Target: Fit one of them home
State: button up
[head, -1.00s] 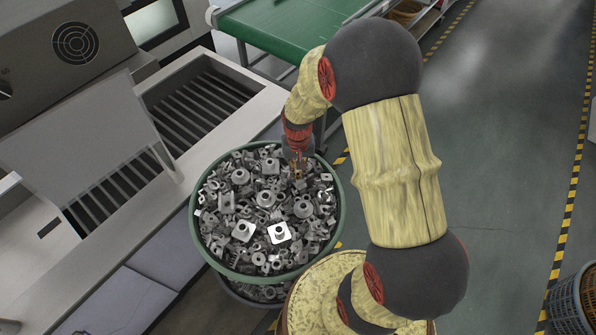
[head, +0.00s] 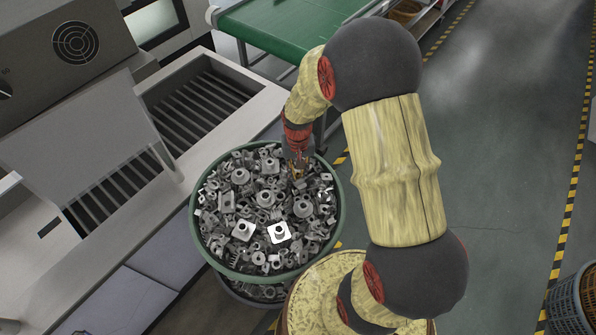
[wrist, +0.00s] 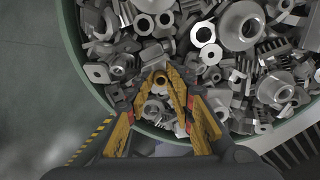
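A green round basket (head: 198,228) is heaped with grey metal parts of many shapes. My gripper (head: 297,178) is low over the far right part of the heap, inside the rim. In the wrist view its yellow fingers (wrist: 163,78) lean toward each other at the parts. Contact with the parts below cannot be made out.
Left of the basket is a pale bench (head: 190,183) with a slatted opening (head: 205,97) and a raised grey lid (head: 75,135). A green-topped table (head: 285,25) stands behind. A woven basket (head: 572,310) is at lower right. Open floor lies right of my arm.

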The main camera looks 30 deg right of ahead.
aim_at(298, 174)
jog(key=shift+o, duration=0.8)
jog(key=shift+f, duration=0.1)
jog(key=shift+r, duration=0.25)
notch_tip(298, 174, up, 12)
jog(key=shift+f, duration=0.2)
